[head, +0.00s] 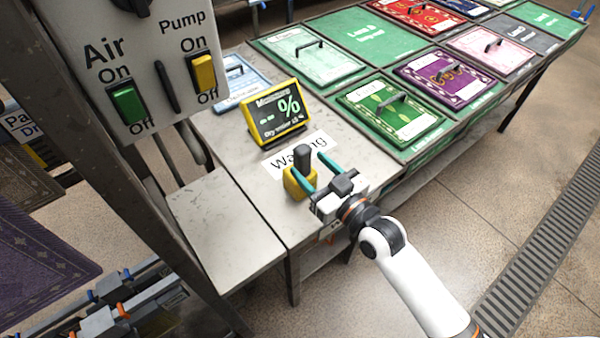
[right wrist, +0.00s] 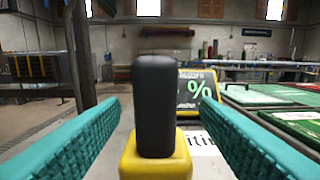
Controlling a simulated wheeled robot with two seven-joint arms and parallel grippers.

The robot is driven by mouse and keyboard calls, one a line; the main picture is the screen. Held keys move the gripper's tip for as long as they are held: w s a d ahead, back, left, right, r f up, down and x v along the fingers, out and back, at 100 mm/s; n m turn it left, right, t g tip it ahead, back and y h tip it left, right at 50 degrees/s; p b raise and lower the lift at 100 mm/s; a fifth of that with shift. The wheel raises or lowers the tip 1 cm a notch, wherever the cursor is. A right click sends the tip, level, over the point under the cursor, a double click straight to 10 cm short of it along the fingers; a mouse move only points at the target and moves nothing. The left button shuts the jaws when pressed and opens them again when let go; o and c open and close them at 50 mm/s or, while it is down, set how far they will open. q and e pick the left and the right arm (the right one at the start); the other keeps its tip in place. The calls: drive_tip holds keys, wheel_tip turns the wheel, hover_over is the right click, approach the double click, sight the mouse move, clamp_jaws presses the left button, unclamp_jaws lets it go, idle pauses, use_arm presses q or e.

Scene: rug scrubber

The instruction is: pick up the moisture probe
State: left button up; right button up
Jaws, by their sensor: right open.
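The moisture probe has a black upright handle (head: 302,156) on a yellow base (head: 297,184) and stands on the grey table near its front edge. My right gripper (head: 308,161) is open, with its teal fingers pointing at the probe, one on each side of the handle. In the right wrist view the handle (right wrist: 155,105) is centred between the two fingers with a gap on both sides. The yellow base (right wrist: 155,160) shows below it. How deep the handle lies between the fingertips is hard to tell. My left gripper is out of view.
A yellow-framed moisture display (head: 273,115) stands behind the probe, with a white label (head: 318,143) nearby. Framed rug samples (head: 393,112) lie on the green table to the right. A switch panel (head: 130,60) stands at left. The floor at right (head: 480,190) is clear.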

sight(295, 153)
drive_tip(key=p+x, duration=0.1)
drive_tip(key=x, duration=0.5)
drive_tip(key=shift+s+a, duration=0.15)
drive_tip(key=shift+r, duration=0.1)
clamp_jaws()
